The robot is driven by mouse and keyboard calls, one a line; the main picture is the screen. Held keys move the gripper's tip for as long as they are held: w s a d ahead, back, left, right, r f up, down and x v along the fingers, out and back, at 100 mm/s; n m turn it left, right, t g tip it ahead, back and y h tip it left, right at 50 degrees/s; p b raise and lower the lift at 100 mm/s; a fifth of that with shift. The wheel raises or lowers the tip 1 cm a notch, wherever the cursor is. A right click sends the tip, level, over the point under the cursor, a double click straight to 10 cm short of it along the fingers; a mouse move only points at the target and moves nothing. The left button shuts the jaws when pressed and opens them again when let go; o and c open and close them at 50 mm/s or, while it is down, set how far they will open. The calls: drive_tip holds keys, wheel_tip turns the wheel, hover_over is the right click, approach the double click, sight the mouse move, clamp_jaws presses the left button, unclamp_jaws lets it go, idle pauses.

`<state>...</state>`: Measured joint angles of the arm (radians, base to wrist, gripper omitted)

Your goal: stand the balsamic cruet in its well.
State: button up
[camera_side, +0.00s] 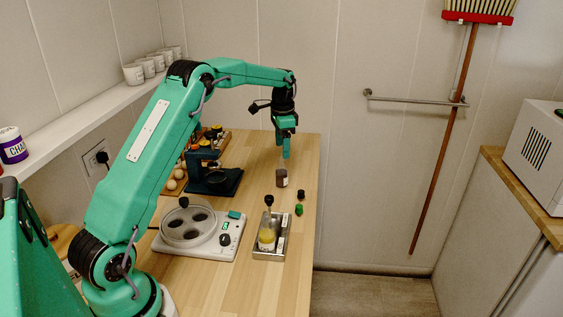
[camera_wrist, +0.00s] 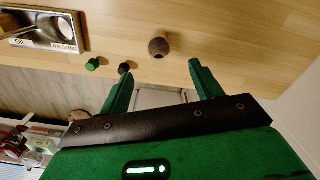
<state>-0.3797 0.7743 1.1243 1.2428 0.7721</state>
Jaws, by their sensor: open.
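The balsamic cruet (camera_side: 281,180) looks like a small dark brown bottle with a pale label, standing on the wooden counter. The wrist view shows it from above, round and brown with a dark top (camera_wrist: 159,47). The metal caddy (camera_side: 257,253) stands nearer the side camera; a cruet with yellow contents (camera_side: 266,237) is in it. In the wrist view the caddy (camera_wrist: 84,35) has labels reading OIL and BALSAMIC, and a round opening shows beside them. My gripper (camera_side: 286,157) is open and empty above the brown cruet; its fingers (camera_wrist: 157,72) are apart from it.
A black cap (camera_side: 301,194) and a green cap (camera_side: 298,209) lie on the counter between cruet and caddy, near the right edge. A white appliance with a round lidded top (camera_side: 188,225) stands left of the caddy.

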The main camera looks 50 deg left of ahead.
sight(281, 164)
drive_tip(key=shift+f, duration=0.15)
drive_tip(key=shift+f, duration=1.2)
drive_tip(key=shift+f, duration=0.1)
drive_tip(key=shift+s+f, duration=0.2)
drive_tip(key=shift+f, duration=2.3)
drive_tip(key=shift+c, duration=0.5)
drive_tip(key=c, duration=1.1)
